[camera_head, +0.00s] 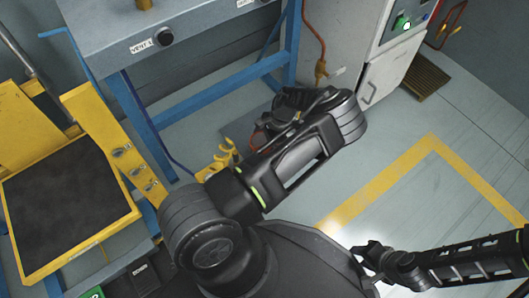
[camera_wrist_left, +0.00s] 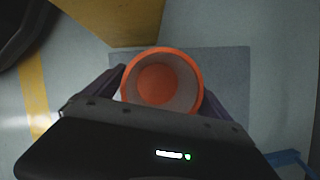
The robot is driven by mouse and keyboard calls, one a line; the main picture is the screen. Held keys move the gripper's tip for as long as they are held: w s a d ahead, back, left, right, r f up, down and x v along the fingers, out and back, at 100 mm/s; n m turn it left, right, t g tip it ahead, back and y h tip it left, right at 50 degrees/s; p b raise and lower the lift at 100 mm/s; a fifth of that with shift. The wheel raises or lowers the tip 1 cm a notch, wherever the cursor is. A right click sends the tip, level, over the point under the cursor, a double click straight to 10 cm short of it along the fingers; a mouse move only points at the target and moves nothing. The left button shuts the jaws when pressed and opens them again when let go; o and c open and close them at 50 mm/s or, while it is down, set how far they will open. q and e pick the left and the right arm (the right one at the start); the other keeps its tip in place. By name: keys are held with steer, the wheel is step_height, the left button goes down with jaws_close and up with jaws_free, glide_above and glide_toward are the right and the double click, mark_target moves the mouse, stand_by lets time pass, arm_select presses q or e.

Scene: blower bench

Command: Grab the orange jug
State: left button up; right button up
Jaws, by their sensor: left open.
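The orange jug (camera_wrist_left: 193,72) shows in the left wrist view as a round orange rim, seen from above into its open top. My left gripper (camera_wrist_left: 168,92) is open, with one dark finger on each side of the jug. The near side of the jug is hidden behind the gripper body, and I cannot tell whether the fingers touch it. In the head view my own left arm hides most of the left gripper and the jug. My right gripper (camera_head: 364,264) is at the lower right of the head view, its fingers apart and empty.
A grey bench (camera_head: 190,36) on blue legs stands at the back, with a grey cabinet (camera_head: 388,76) to its right. A yellow cart with a black mat (camera_head: 70,205) is at the left. Yellow floor tape (camera_head: 385,180) marks open floor at the right.

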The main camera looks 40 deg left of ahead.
arm_select(q)
steer(key=shift+s+a+f, duration=0.1)
steer(key=shift+f, duration=0.05)
stand_by(0.5)
steer(key=c, duration=1.5)
